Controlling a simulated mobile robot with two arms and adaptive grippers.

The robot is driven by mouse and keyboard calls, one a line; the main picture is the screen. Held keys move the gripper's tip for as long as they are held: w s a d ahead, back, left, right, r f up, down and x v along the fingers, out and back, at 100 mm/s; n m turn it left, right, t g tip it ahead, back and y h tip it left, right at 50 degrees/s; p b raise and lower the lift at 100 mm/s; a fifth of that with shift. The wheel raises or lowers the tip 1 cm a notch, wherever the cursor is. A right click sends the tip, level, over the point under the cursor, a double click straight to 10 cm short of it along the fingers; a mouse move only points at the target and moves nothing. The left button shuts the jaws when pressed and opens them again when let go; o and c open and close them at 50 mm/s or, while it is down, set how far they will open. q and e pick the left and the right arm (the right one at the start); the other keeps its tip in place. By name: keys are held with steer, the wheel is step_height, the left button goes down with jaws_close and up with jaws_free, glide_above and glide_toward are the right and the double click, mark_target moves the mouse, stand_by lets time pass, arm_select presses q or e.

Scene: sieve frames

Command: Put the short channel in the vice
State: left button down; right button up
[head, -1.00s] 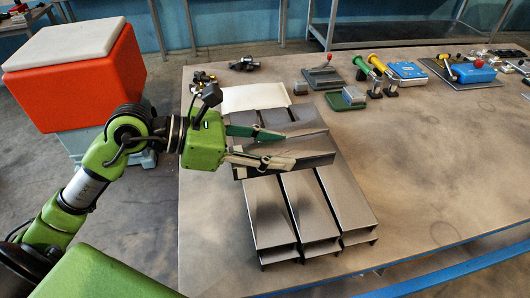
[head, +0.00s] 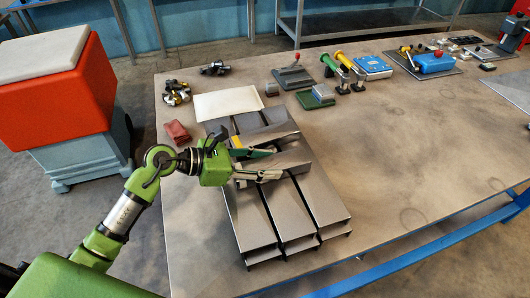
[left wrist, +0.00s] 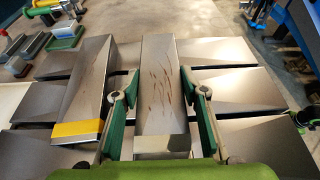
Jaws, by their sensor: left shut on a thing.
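My left gripper (head: 272,164) is shut on a short grey channel (head: 292,157) lying across the long channels. In the left wrist view the held channel (left wrist: 162,85) runs between the two green fingers, with scratch-like marks on its top. A second short channel (left wrist: 90,75) with a yellow end lies beside it on the left; its yellow end (head: 238,142) also shows behind the gripper in the head view. I cannot tell whether the held channel touches those below. A blue vice-like device (head: 436,63) stands on a plate at the back right. My right gripper is not in view.
Several long channels (head: 248,220) lie side by side on the bench (head: 400,160). The bench's right middle is clear. An orange-red box (head: 60,105) stands left of the bench.

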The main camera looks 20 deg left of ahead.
arm_select(q)
steer(key=shift+w, duration=0.1)
steer(key=shift+b, duration=0.3)
steer(key=c, duration=1.2)
jaws_free()
steer(key=shift+f, duration=0.1)
steer(key=shift+c, duration=0.2)
